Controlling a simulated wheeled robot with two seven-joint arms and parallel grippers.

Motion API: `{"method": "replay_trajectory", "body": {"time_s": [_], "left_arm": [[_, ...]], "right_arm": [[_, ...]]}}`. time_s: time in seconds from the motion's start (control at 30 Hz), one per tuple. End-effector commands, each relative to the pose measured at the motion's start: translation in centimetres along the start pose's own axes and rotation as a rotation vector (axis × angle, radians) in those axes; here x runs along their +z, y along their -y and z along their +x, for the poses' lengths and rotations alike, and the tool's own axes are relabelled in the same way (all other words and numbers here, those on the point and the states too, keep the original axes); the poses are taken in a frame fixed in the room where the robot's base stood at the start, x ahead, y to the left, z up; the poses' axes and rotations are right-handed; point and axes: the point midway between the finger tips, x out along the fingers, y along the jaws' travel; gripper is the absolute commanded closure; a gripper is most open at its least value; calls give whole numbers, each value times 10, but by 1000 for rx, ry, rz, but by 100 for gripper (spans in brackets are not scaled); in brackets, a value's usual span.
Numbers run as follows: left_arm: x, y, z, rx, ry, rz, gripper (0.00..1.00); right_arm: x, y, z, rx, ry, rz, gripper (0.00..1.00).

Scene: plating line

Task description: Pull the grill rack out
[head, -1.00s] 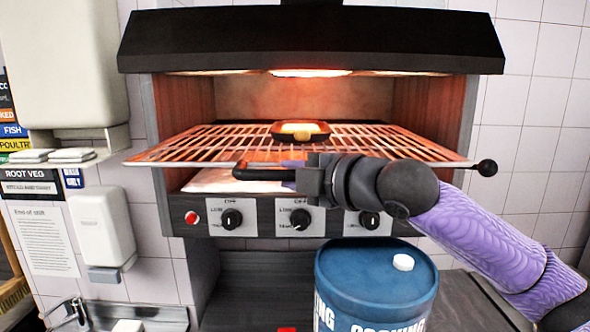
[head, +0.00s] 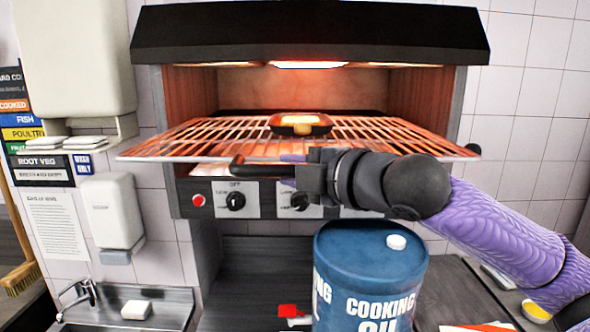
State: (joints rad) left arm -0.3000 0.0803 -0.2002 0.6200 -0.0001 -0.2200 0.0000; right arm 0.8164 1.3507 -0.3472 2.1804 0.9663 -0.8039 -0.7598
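The wire grill rack (head: 190,143) sticks out of the front of the grill (head: 310,35) and looks level. A small dark dish (head: 300,125) with pale, melted-looking food stands on its middle. The rack's black handle (head: 262,170) runs along the front edge; its left end shows and the rest is hidden by my gripper. My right gripper (head: 302,175) comes in from the right and is at the handle, seemingly closed around it; its fingertips are mostly hidden. My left gripper is not in view.
A blue cooking oil drum (head: 368,270) stands below my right forearm. Control knobs (head: 236,201) line the grill's front under the rack. A sink with a tap (head: 80,296) is at lower left.

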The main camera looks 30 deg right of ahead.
Motion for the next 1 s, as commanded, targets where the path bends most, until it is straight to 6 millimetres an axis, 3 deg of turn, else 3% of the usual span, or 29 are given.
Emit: {"method": "replay_trajectory", "body": {"time_s": [0.03,0.13,0.5,0.9,1.0], "left_arm": [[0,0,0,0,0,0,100],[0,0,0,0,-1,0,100],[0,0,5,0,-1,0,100],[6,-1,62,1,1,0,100],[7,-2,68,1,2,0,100]], "right_arm": [[0,0,0,0,0,0,59],[0,0,0,0,0,0,39],[1,2,-5,-1,2,0,39],[2,7,-70,1,8,-6,39],[1,3,-86,5,4,-2,39]]}}
